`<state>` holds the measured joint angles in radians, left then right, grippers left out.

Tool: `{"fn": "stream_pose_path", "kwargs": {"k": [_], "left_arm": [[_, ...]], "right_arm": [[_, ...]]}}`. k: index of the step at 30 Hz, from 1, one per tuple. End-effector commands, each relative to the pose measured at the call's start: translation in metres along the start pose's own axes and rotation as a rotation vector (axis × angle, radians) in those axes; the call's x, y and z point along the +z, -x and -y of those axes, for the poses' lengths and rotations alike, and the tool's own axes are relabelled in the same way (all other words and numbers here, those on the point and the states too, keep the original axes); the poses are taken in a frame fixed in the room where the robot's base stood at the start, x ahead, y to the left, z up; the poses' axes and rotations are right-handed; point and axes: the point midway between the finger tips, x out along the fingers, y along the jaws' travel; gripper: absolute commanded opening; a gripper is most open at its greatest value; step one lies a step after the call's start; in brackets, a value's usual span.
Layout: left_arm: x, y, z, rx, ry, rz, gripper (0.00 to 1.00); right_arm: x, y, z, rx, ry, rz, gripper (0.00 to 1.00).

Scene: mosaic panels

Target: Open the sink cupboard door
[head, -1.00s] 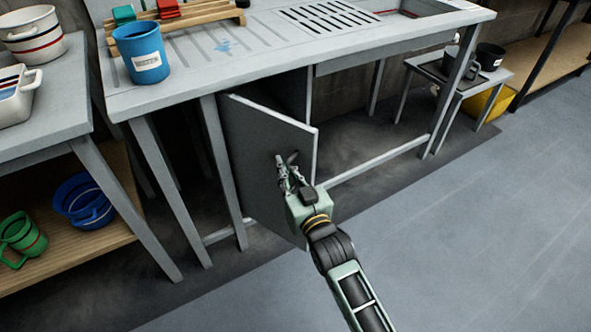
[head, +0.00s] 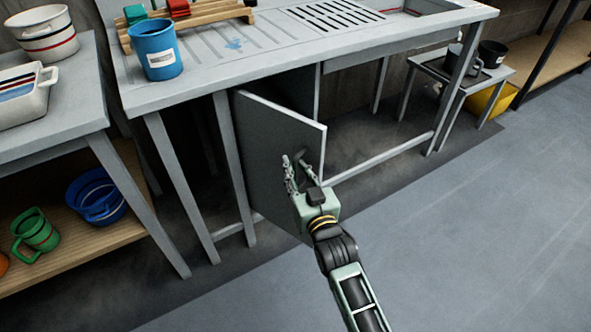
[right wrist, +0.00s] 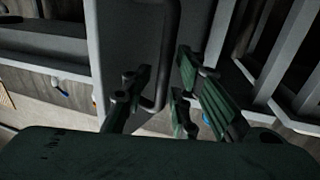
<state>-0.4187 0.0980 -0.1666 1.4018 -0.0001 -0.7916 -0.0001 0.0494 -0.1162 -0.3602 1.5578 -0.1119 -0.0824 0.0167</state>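The sink cupboard door (head: 262,140) is a grey panel under the sink bench. It stands ajar, its free edge swung out into the room. My right gripper (head: 296,160) is at the outer face of the door, near the free edge, with its fingers spread. In the right wrist view the dark bar handle (right wrist: 165,60) runs down the door panel (right wrist: 125,50). Its lower end lies between the open fingers (right wrist: 160,88), and they are not closed on it. Whether a finger touches the handle I cannot tell. My left gripper is out of view.
The sink bench (head: 205,75) carries a blue cup (head: 155,50) and a wooden rack (head: 190,24). A side table (head: 50,120) stands at the left, a low stool (head: 460,78) with dark mugs at the right. The floor (head: 450,230) in front is clear.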

Motion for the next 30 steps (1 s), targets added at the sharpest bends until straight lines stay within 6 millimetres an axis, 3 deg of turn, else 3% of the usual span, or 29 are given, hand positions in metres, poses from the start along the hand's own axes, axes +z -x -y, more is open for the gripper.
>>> {"fn": "stream_pose_path", "kwargs": {"k": [9,13,24,30], "left_arm": [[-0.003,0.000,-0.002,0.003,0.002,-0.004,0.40],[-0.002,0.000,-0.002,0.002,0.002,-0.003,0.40],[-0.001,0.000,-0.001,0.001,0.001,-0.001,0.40],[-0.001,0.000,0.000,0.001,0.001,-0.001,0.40]], "right_arm": [[-0.003,-0.001,0.002,-0.003,-0.004,-0.006,0.29],[-0.003,0.009,0.002,-0.003,-0.005,-0.006,0.29],[-0.001,0.084,0.001,-0.002,-0.004,-0.001,0.29],[-0.001,0.112,0.001,-0.001,-0.003,-0.002,0.29]]}}
